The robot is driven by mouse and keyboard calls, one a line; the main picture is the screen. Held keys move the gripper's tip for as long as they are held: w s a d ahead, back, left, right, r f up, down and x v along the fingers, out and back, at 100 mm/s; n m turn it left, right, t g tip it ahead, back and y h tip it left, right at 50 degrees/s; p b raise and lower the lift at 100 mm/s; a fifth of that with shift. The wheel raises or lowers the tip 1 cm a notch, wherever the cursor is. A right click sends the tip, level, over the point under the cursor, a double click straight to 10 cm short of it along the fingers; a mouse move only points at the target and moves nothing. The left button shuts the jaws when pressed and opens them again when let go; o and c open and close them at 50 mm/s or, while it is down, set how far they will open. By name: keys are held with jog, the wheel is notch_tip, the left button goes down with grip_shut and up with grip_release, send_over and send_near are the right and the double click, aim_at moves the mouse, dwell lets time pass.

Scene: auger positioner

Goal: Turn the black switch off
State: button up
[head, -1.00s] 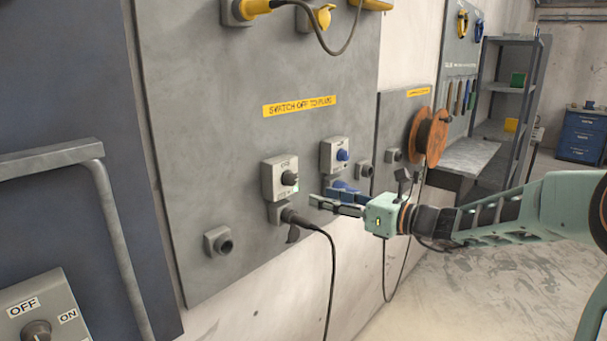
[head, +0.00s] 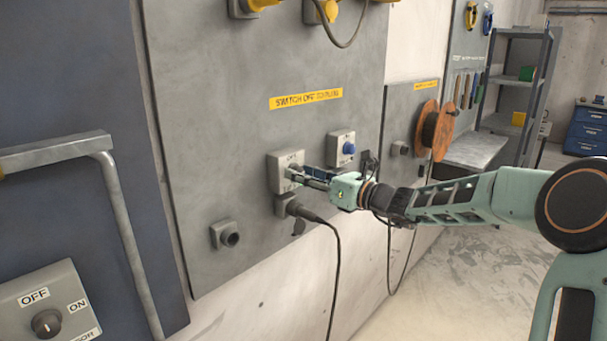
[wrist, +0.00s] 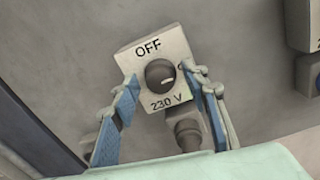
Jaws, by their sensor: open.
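The black switch is a round black knob (wrist: 160,74) on a pale grey box (head: 282,182) on the grey wall panel. In the wrist view the box reads OFF above the knob and 230 V below it. A white mark on the knob points to the right in that view, not up at OFF. My gripper (head: 297,176) is at the front of the box and partly hides the knob in the head view. In the wrist view my open gripper (wrist: 160,81) has one blue-padded finger on each side of the knob. I cannot tell whether they touch it.
A black plug (head: 299,209) with a hanging cable sits in the socket just below the box. A blue switch (head: 348,148) is close on the right. An empty socket (head: 228,236) is lower left. Another OFF/ON switch box (head: 47,310) stands at the near left.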

grip_shut()
jog(key=shift+f+b, duration=0.1)
jog(key=shift+b, duration=0.25)
jog(key=n+b, duration=0.2)
jog(key=b, duration=0.1)
jog(key=n+b, duration=0.2)
jog(key=shift+f+n+b, duration=0.2)
jog(key=shift+n+b, duration=0.1)
jog(key=shift+b, duration=0.1)
jog(key=n+b, duration=0.4)
jog(key=b, duration=0.2)
jog(key=shift+s+n, duration=0.1)
jog(key=shift+n, duration=0.2)
jog(key=n+b, duration=0.4)
jog(key=b, duration=0.2)
jog(key=shift+a+h, duration=0.1)
jog(key=shift+h, duration=0.2)
jog(key=n+b, duration=0.4)
jog(key=b, duration=0.1)
jog(key=shift+r, duration=0.2)
jog(key=shift+r+n, duration=0.1)
jog(key=shift+n, duration=0.2)
